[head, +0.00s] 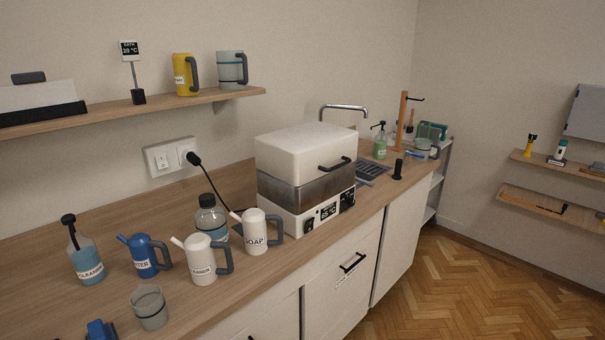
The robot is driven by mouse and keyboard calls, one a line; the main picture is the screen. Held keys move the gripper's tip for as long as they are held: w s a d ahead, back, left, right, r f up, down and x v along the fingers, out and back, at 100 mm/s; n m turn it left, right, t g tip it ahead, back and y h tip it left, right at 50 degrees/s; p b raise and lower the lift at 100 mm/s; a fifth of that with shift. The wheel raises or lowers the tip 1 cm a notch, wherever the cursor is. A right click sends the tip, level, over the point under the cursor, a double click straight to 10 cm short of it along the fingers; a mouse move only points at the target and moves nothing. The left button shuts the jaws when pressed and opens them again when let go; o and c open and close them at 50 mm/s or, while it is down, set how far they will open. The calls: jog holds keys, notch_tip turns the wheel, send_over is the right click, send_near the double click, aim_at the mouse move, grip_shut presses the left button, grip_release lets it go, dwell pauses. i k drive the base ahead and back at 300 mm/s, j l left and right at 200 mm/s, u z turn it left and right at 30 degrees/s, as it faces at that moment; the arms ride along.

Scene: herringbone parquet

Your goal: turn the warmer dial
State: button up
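The warmer (306,165) stands on the wooden counter in the middle of the head view, with a white lid on a metal body and a white base. Its lid is closed and has a dark handle (334,165). The base front carries a small dark display (328,211) with light digits that seem to read a temperature. A dark control (347,199) sits right of the display and another dark control (308,225) sits left of it. I cannot tell for certain which is the dial, nor how it is set. My gripper is not in view.
Labelled jugs (256,236), bottles (86,259) and a grey beaker (149,306) stand left of the warmer. A black cord runs near the wall socket (171,157). A sink tap (344,108) is behind. Parquet floor (470,290) is clear at right.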

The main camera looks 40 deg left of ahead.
aim_at(350, 202)
jog(key=i+u, duration=0.4)
jog(key=i+l+u, duration=0.25)
jog(key=i+u, duration=0.15)
jog(key=i+l+u, duration=0.7)
jog(key=u, duration=0.15)
jog(key=i+l+u, duration=0.35)
jog(key=l, duration=0.25)
